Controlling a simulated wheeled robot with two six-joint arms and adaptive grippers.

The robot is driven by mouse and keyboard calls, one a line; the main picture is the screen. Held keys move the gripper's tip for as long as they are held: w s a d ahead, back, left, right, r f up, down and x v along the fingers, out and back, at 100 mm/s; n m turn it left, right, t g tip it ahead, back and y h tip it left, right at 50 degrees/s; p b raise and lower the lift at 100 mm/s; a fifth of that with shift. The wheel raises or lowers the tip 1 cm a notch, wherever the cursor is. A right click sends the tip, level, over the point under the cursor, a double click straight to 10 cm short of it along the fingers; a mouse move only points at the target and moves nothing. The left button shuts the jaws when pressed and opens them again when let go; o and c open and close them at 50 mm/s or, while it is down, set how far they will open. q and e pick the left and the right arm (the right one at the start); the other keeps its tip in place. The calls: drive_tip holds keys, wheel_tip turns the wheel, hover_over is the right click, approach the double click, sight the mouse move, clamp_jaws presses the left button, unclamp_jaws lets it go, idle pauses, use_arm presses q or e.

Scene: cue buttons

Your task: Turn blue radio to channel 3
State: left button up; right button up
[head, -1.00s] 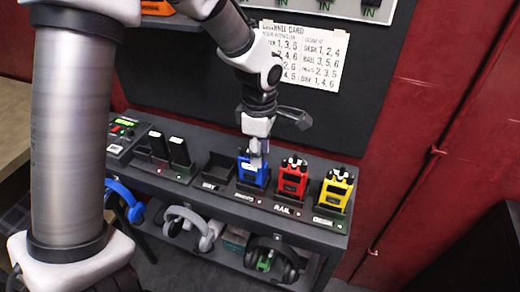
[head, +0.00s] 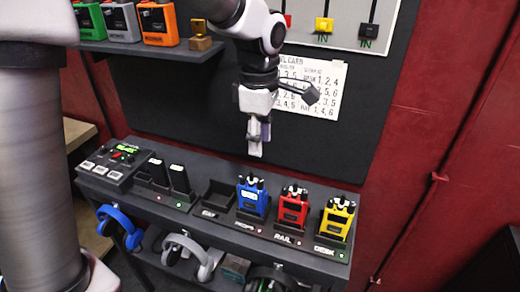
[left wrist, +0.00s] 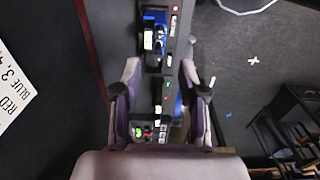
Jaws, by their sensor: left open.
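The blue radio (head: 252,196) stands upright in its dock on the dark shelf, left of a red radio (head: 292,207) and a yellow radio (head: 336,216). My right gripper is in neither view.
An empty dock (head: 218,196) lies left of the blue radio. A charger box (head: 113,162) is at the shelf's left end. Headphones (head: 120,225) hang below. A white channel card (head: 312,88) is on the wall. An upper shelf (head: 150,48) holds orange, grey and green devices.

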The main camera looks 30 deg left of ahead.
use_arm(q)
drive_tip(key=b, duration=0.3)
hover_over(260, 181)
wheel_tip(260, 181, down, 5)
drive_tip(key=shift+s+r, duration=0.15)
drive_tip(key=shift+p, duration=0.55)
wheel_tip(260, 181, down, 7)
drive_tip(key=shift+r, duration=0.15)
drive_tip(key=shift+w+f, duration=0.25)
drive_tip(key=shift+f, duration=0.1)
clamp_jaws()
